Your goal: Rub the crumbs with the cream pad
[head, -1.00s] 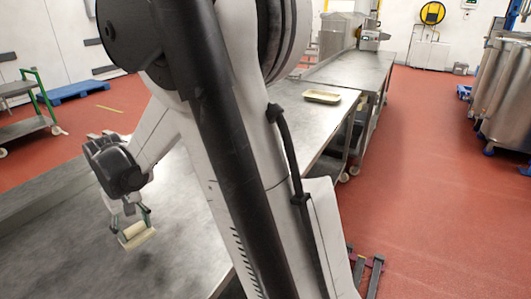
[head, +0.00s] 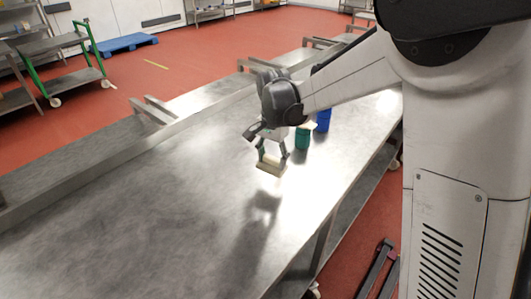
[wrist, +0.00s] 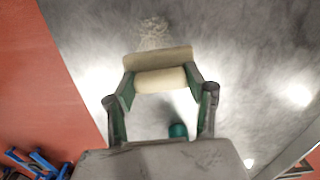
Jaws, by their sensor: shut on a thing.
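The cream pad (head: 269,170) is in my gripper (head: 272,157), low over the steel table. In the wrist view the pad (wrist: 157,59) is a wide cream block with a rounded grip bar, and the green-sided fingers of my gripper (wrist: 160,79) are shut on that bar. The crumbs (wrist: 153,32) show in the wrist view as a pale speckled patch just beyond the pad's far edge. I cannot make them out in the head view. Whether the pad touches the table is unclear.
A green cup (head: 302,138) and a blue container (head: 323,120) stand on the table (head: 130,210) behind my gripper. A raised steel ledge (head: 75,150) runs along the far side. The near left of the table is clear. A green-handled cart (head: 75,75) stands beyond.

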